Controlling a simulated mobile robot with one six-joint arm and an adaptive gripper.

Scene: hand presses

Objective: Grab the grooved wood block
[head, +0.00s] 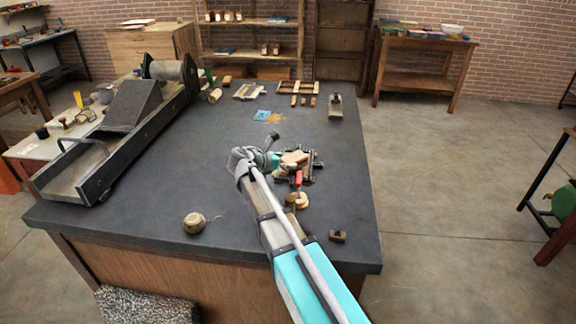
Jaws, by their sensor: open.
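My gripper (308,167) is open over the dark table, right of the middle, seen small and partly behind my own wrist. A light wood piece (293,158) lies at or just behind the jaws; I cannot tell whether it is between the fingers or touching them. It may be the grooved wood block, but no groove is clear at this size. A small brown block (338,236) with a notched-looking top sits apart, near the table's front right corner.
The dark table (230,190) holds a long press (125,125) at left and a round tan object (194,223) in front. A red-handled tool (298,179) and round wooden piece (297,200) are close to my gripper. Wooden frames (298,88) and a small upright block (336,107) stand farther back.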

